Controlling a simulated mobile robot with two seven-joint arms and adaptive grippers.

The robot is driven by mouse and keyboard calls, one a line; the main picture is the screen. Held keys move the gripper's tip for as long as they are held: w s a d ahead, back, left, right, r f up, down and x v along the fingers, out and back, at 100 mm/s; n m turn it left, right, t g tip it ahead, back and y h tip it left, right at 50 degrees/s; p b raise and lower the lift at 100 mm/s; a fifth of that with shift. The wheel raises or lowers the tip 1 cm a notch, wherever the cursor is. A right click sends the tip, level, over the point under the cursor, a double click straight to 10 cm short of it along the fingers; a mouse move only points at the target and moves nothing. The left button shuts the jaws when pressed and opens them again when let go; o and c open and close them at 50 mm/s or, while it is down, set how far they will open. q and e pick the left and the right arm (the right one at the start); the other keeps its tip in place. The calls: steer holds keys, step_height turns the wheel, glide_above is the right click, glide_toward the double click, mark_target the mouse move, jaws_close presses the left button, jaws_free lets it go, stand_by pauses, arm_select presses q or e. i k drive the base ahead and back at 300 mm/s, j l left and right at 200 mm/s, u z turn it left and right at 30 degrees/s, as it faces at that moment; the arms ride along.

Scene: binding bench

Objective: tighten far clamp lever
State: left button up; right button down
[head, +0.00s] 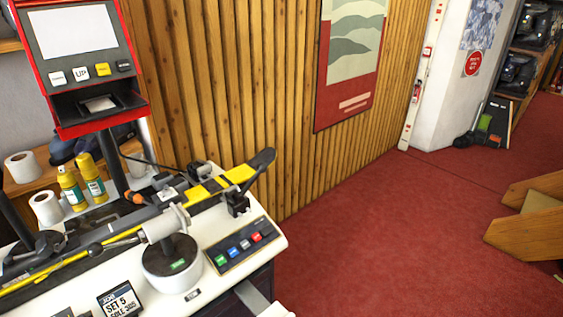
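A long yellow and black ski (200,193) lies across the white bench top, from the lower left up to the right. A black clamp block (237,204) sits at its right part. A dark rod with a round black knob (95,249) lies along the ski left of the middle; I cannot tell whether it is a clamp lever. Dark curved hardware (44,243) stands farther left, partly cut off and unclear. Which part is the far clamp lever is not clear. I see neither of my grippers.
A grey round device (172,264) and a button panel (240,246) stand at the bench front, with a "SET 5" display (120,301). A red-framed screen (80,35) rises behind, near yellow bottles (90,178) and paper rolls (45,208). Red floor (400,235) is clear to the right.

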mark_target(262, 167)
steer(key=i+l+z, duration=0.1)
steer(key=i+l, duration=1.25)
